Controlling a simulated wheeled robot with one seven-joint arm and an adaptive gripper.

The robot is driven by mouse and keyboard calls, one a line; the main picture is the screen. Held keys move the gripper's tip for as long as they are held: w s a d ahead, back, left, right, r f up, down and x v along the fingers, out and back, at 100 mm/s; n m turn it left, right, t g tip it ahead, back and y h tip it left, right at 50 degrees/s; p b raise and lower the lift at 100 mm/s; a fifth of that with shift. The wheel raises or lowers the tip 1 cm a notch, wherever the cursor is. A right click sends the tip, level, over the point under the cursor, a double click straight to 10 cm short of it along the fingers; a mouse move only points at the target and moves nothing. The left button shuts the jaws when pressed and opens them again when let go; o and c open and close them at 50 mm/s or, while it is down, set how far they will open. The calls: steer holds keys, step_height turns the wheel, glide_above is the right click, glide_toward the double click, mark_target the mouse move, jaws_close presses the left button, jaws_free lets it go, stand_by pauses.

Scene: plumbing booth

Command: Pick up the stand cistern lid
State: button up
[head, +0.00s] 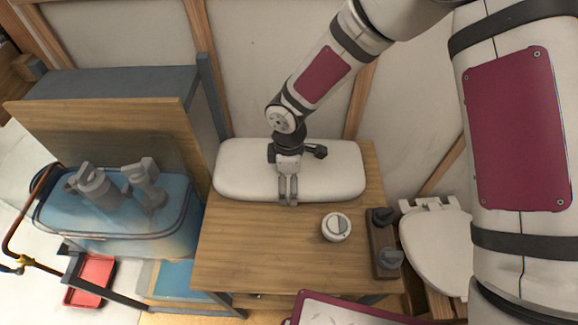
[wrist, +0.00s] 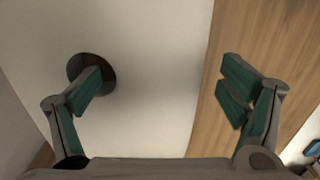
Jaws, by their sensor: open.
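The cistern lid (head: 335,172) is a white slab with rounded corners, lying flat on the wooden bench top (head: 260,250) near its back edge. In the wrist view, the lid (wrist: 150,35) fills the left and middle, with a dark round hole (wrist: 92,66) in it. My gripper (head: 288,203) is at the lid's front edge, fingers pointing down. In the wrist view, my gripper (wrist: 166,76) is open and empty. One finger is over the hole and the other over the wood beyond the lid's edge. I cannot tell whether the fingers touch the lid.
A round white button (head: 336,229) and a dark block with knobs (head: 383,245) lie on the bench right of centre. A white toilet seat (head: 438,245) is at the right. A blue tub (head: 120,222) with grey fittings is at the left. The bench's front left is clear.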

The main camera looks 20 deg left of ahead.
step_height(320, 180, down, 2)
steer(key=shift+f, duration=0.1)
steer(key=c, duration=2)
steer(key=shift+c, duration=0.2)
